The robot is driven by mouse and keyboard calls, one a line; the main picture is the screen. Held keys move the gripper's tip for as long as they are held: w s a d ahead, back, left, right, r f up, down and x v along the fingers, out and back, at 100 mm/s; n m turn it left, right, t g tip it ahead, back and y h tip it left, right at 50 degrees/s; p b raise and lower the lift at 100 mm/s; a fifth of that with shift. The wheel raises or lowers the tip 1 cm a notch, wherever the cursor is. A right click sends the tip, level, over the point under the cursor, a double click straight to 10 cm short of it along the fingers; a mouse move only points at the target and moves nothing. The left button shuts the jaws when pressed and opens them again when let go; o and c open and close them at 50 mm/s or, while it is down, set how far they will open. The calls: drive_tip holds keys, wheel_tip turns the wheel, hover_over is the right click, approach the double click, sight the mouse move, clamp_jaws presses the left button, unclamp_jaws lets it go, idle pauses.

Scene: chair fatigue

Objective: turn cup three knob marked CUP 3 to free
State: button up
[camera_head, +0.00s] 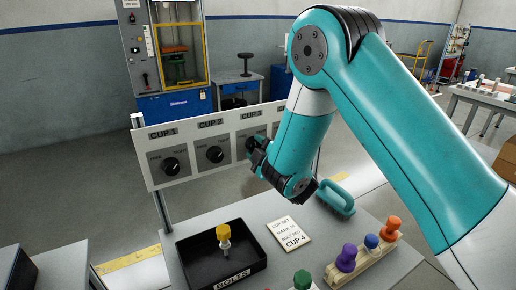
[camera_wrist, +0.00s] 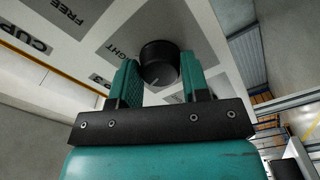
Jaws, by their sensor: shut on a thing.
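The white panel (camera_head: 160,143) stands upright and carries the labels CUP 1, CUP 2 and CUP 3. My gripper (camera_head: 254,151) is at the panel, just below the CUP 3 label (camera_head: 249,116). In the wrist view, the round black knob (camera_wrist: 160,60) sits between the two teal fingers, which are shut on it. A pale pointer mark shows on its lower edge. A FREE label (camera_wrist: 69,12) and a partly hidden label ending in GHT (camera_wrist: 117,51) lie on the panel to the left. The head view mostly hides this knob behind my gripper.
The CUP 1 knob (camera_head: 171,166) and CUP 2 knob (camera_head: 215,154) are left of my gripper. Below are a black BOLTS tray (camera_head: 190,244) with a yellow-topped bolt, a CUP 4 card (camera_head: 289,233), a teal handle (camera_head: 337,198) and a wooden rack (camera_head: 362,264) of coloured knobs.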

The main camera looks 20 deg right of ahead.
drive_tip(key=n, duration=0.5)
drive_tip(key=shift+d+f, duration=0.15)
drive_tip(key=shift+d, duration=0.05)
drive_tip(key=shift+n, duration=0.4)
drive_tip(key=o, duration=0.9)
drive_tip(key=shift+d, duration=0.1)
drive_tip(key=shift+c, duration=0.2)
drive_tip(key=shift+o, duration=0.2)
drive_tip(key=shift+a, duration=0.2)
drive_tip(key=shift+s, duration=0.1)
